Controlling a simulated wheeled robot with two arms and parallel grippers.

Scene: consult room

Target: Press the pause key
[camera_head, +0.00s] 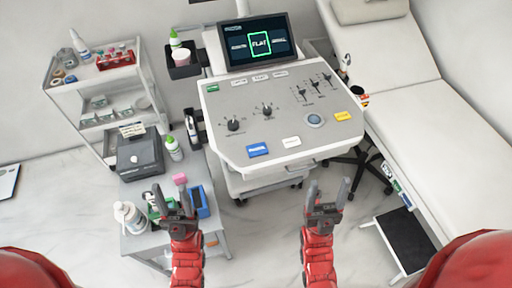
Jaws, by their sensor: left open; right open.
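The control console (285,105) stands ahead of me with a light grey sloping panel. Along its front edge are a blue key (257,150), a white key (291,142) and, further right, a yellow key (342,116). Their labels are too small to read surely, so I cannot tell which is the pause key. A green key (212,87) and several white keys line the back edge. My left gripper (171,196) is open over the side cart, left of the console. My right gripper (329,192) is open in front of the console, apart from the keys.
The monitor (255,44) shows "FLAT" in a green frame. The panel also has knobs, sliders and a round trackball (314,120). A side cart (140,190) with bottles and a blue tray stands left. A white couch (440,120) and black step (408,240) are right.

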